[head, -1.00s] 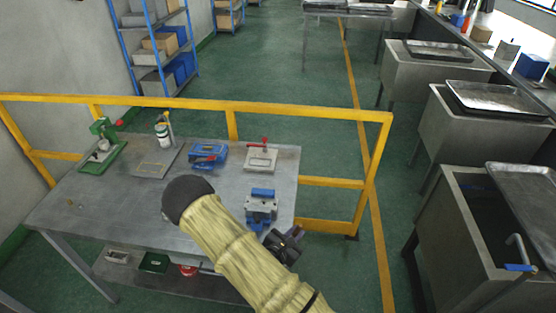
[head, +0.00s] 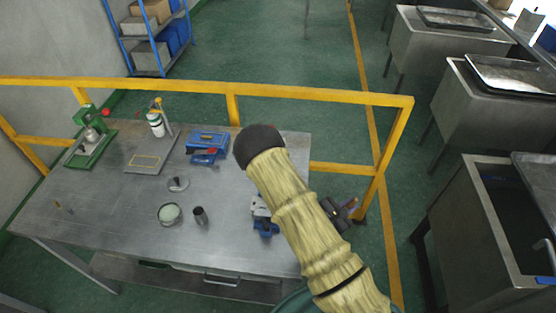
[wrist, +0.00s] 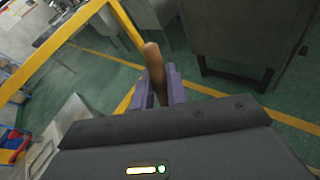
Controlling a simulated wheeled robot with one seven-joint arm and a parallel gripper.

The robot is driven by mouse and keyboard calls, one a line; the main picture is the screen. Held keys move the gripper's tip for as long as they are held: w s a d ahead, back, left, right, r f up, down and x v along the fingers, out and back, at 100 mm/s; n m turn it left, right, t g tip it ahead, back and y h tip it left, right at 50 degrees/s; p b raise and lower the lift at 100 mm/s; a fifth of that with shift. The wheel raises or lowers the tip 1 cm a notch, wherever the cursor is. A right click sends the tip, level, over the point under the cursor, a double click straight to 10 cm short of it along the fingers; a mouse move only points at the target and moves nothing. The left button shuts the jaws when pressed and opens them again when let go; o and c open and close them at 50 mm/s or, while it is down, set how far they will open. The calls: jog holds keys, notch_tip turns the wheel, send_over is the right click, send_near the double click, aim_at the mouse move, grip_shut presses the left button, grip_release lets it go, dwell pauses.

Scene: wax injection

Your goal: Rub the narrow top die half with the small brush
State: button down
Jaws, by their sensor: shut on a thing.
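My gripper (wrist: 158,90) is shut on a brown wooden handle (wrist: 153,62), seen upright between the purple fingers in the wrist view. This is likely the small brush; its bristles cannot be made out. In the head view my gripper (head: 346,209) is past the table's right edge, mostly behind my arm. A blue fixture with pale metal parts (head: 265,229) stands at the table's right side, partly hidden by my arm. I cannot tell whether the narrow top die half is there. A light grey block (wrist: 68,116) shows left of my gripper in the wrist view.
The table (head: 105,225) holds a green press (head: 94,148), a grey plate (head: 138,162), a bottle (head: 157,125), a blue tool (head: 208,140), a round tin (head: 170,213) and a dark cup (head: 200,216). A yellow rail (head: 300,92) runs behind. Metal sinks (head: 475,205) stand right.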

jog(key=shift+w, duration=0.25)
jog(key=shift+s+r, duration=0.15)
jog(key=shift+s, duration=0.3)
jog(key=w+a+r+n+t+y+p, duration=0.1)
jog(key=w+a+r, duration=0.1)
jog(key=a, duration=0.6)
jog(key=w+a+r+n+y+p, duration=0.1)
jog(key=w+a+r, duration=0.2)
jog(key=a, duration=0.6)
jog(key=w+a+r+n+t+y+p, duration=0.1)
jog(key=w+a+r+p, duration=0.1)
jog(key=a, duration=0.6)
jog(key=shift+w+a+r+t, duration=0.3)
jog(key=shift+w+a+r, duration=0.05)
jog(key=shift+r, duration=0.35)
jog(key=shift+f, duration=0.1)
